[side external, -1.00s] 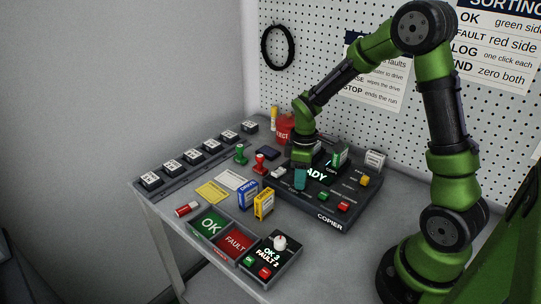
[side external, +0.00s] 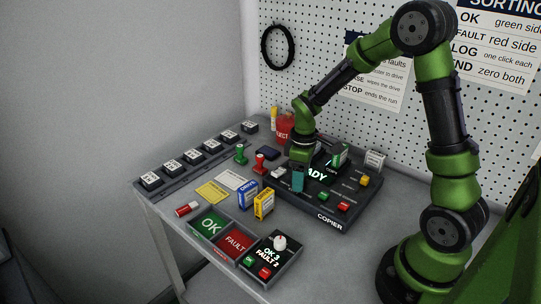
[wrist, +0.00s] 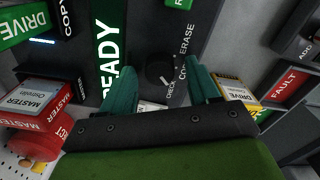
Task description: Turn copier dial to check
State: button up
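The copier (side external: 330,219) is a dark console on the right half of the table, with a lit READY screen (wrist: 107,55). Its dial (wrist: 160,74) is a dark round knob in the wrist view, with labels reading ERASE and CHECK beside it. In that view the dial lies between the teal fingers of my gripper (wrist: 163,76), which stand apart with a gap on both sides. Which label the dial points to is too dark to tell. In the side view my gripper (side external: 298,184) points down over the copier's near left part and hides the dial.
A green drive (side external: 339,156) stands in the copier. Blue and yellow drive boxes (side external: 263,205) stand to its left. Green OK and red FAULT trays (side external: 239,264) and a counter box (side external: 273,258) are at the front. A red bin (side external: 285,126) stands behind.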

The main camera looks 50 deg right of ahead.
notch_tip(320, 180, up, 17)
dwell(0.7)
jog(key=s+a+r+m+t+y, duration=0.2)
jog(key=s+a+m+t, duration=0.5)
jog(key=s+a, duration=0.4)
jog(key=shift+s+r+m, duration=0.4)
jog(key=shift+s+m, duration=0.3)
